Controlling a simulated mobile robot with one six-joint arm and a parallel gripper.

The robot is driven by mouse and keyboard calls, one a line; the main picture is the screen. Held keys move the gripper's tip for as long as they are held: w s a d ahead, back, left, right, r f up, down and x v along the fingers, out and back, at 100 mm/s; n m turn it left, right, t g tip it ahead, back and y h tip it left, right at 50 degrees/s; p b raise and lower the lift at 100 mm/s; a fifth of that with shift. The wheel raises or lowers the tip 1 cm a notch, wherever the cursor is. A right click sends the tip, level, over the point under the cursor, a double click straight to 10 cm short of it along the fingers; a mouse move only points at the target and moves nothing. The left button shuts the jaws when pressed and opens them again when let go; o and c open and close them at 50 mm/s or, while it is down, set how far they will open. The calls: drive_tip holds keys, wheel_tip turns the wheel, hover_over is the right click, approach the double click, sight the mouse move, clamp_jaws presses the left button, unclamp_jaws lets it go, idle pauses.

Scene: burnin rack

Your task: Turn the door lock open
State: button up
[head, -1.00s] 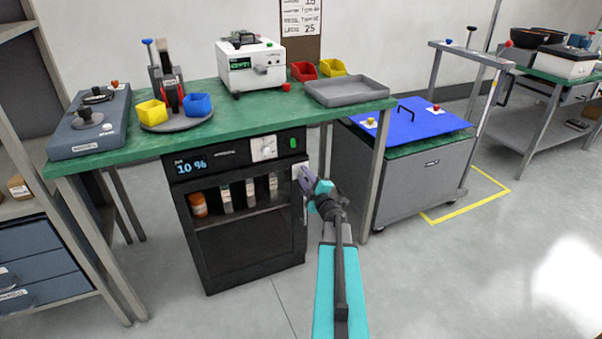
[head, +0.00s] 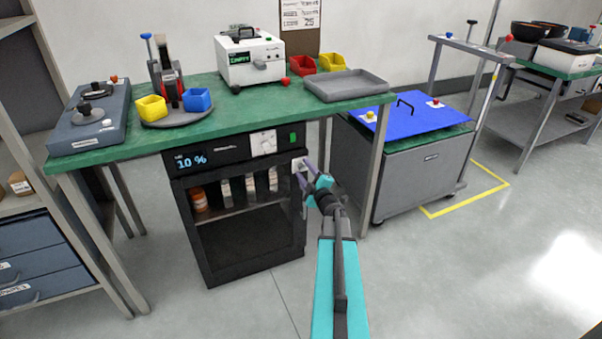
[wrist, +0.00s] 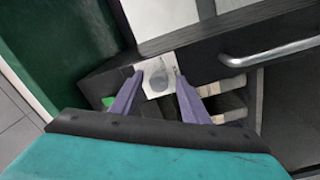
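The dark cabinet (head: 251,232) under the green bench has a glass-fronted door, which looks closed. Its lock is a pale plate (head: 298,163) at the door's top right corner. In the wrist view the lock's round grey knob (wrist: 158,79) sits on that plate. My gripper (head: 305,174) is at the lock, in front of the corner. In the wrist view my gripper (wrist: 157,74) is open, with one purple finger on each side of the knob. I cannot tell whether the fingers touch it.
A metal bar handle (wrist: 270,50) is on the door to the right in the wrist view. The green bench top (head: 240,108) overhangs the cabinet, and a bench leg (head: 375,175) stands right of my gripper. A grey cart (head: 420,180) is farther right. The floor in front is clear.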

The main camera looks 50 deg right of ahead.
drive_tip(key=shift+s+a, duration=0.1)
drive_tip(key=shift+s, duration=0.05)
drive_tip(key=v, duration=1.3)
drive_tip(key=shift+s, duration=0.2)
drive_tip(key=shift+w+a, duration=0.1)
drive_tip(key=shift+a, duration=0.1)
idle(0.4)
